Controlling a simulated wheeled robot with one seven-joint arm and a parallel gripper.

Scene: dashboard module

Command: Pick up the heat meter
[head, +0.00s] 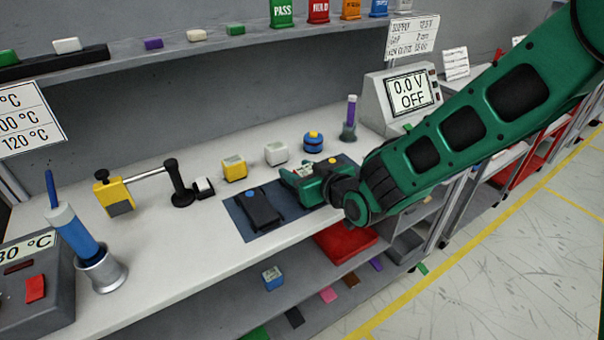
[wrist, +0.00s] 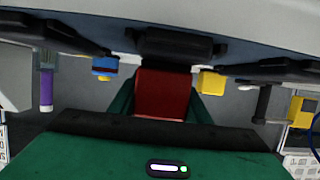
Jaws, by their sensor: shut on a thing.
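My gripper (head: 303,175) is low over the right end of the dark mat on the bench. It is shut on a red block-like body, which I take to be the heat meter (wrist: 162,93). In the wrist view its red face shows between my two green fingers, with a dark part beyond it. In the head view my fingers mostly hide it. I cannot tell whether it still touches the mat.
A black module with a blue knob (head: 262,210) lies on the mat (head: 240,222) just left of my gripper. A yellow block (head: 234,168), a white block (head: 276,153) and a blue roll (head: 313,141) stand behind. A power supply (head: 395,105) stands at the back right.

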